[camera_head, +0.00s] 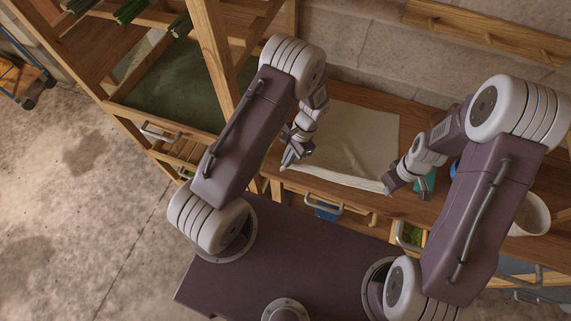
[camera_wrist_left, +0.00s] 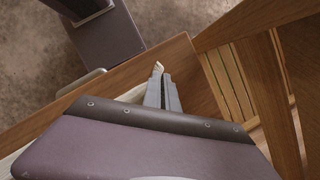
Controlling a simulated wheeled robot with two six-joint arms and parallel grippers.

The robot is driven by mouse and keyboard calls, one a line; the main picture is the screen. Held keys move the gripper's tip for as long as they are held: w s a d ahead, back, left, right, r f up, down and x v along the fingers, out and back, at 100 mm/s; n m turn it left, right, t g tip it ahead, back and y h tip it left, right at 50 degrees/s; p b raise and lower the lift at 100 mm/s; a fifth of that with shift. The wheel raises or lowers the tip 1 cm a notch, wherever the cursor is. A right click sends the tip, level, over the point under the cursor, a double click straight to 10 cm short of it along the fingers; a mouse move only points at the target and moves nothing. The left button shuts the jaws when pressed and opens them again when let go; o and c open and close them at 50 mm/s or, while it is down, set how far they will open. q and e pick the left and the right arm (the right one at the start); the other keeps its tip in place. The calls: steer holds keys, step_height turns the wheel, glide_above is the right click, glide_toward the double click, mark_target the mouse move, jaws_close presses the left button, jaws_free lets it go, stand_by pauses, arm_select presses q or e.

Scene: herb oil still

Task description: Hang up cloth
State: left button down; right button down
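The cloth (camera_head: 350,138) is pale and lies spread on the wooden bench, with a wrinkled, thicker-looking front edge. My left gripper (camera_head: 286,164) is at its front left corner. In the left wrist view its two fingers (camera_wrist_left: 162,90) are together, with a small pale bit of cloth (camera_wrist_left: 158,67) at their tips. My right gripper (camera_head: 387,186) is at the front right corner of the cloth and appears to touch it; its fingertips are too small and dark to read. A wooden rail with pegs (camera_head: 490,40) is on the wall at the upper right.
The wooden bench top (camera_head: 440,207) runs beneath the cloth. A white pot (camera_head: 531,214) stands on the right, and a teal item (camera_head: 426,181) is partly hidden by my right arm. A wooden post (camera_head: 213,50) and shelves with green bundles (camera_head: 130,10) are on the left.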

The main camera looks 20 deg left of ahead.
arm_select(q)
step_height(320, 180, up, 4)
steer(key=shift+r, duration=0.1)
stand_by(0.4)
